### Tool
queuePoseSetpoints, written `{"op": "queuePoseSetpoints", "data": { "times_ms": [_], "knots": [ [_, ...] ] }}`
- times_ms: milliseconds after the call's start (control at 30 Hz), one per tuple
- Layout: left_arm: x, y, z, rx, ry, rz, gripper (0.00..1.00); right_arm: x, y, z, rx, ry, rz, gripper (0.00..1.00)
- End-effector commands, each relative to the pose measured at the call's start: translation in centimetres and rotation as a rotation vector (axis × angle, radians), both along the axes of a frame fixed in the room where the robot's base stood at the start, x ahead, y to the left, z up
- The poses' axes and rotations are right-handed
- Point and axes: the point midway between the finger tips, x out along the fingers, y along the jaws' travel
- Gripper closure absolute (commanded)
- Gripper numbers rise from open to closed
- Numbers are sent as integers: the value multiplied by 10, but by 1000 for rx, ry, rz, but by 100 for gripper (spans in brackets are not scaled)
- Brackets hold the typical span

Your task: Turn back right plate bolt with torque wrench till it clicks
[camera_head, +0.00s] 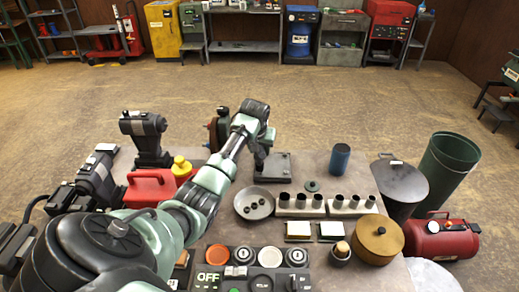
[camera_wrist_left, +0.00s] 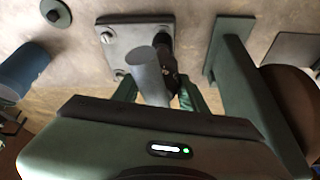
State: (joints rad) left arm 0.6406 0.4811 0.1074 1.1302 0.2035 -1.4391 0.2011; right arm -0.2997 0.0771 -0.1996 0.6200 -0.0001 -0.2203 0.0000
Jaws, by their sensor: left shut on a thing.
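The square grey metal plate (camera_head: 278,168) lies on the table in the head view. In the left wrist view the plate (camera_wrist_left: 130,42) shows bolt heads (camera_wrist_left: 106,37) at corners on its left side. My left gripper (camera_head: 262,145) is over the plate's far left part in the head view. In the left wrist view its green fingers (camera_wrist_left: 158,95) are shut on a grey, round-ended tool, which looks like the torque wrench (camera_wrist_left: 149,76). A dark part beside the tool reaches the plate's right edge. Whether it sits on a bolt is hidden. My right gripper is not in view.
A metal bowl (camera_head: 254,204), blocks with dark cylinders (camera_head: 298,211) and a blue cylinder (camera_head: 340,158) stand near the plate. A red fuel can (camera_head: 150,190) is left of my arm. A button panel (camera_head: 250,282) is at the front. Bare table lies right of the plate.

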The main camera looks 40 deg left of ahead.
Motion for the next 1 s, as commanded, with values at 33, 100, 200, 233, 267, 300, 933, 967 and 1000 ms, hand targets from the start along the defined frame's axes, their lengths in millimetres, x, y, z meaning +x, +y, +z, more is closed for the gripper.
{"op": "queuePoseSetpoints", "data": {
  "times_ms": [33, 100, 200, 233, 267, 300, 933, 967, 1000],
  "knots": [
    [2, 1, 3, 3, -9, 1, 100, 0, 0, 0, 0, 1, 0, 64],
    [2, 1, 3, 3, -9, 1, 100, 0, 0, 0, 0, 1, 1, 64],
    [2, 1, 2, 3, -9, 1, 100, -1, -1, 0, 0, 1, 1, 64],
    [2, 1, 2, 4, -9, 1, 100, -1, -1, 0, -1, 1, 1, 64],
    [2, 1, 2, 4, -8, 2, 100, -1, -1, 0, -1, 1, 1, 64],
    [2, 1, 2, 4, -8, 2, 100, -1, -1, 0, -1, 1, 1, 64],
    [2, 1, -3, 4, -8, 2, 100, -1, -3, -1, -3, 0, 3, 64],
    [2, 1, -4, 3, -7, 2, 100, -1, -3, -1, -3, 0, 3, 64],
    [2, 1, -4, 3, -7, 2, 100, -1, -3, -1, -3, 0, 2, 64]
  ]
}}
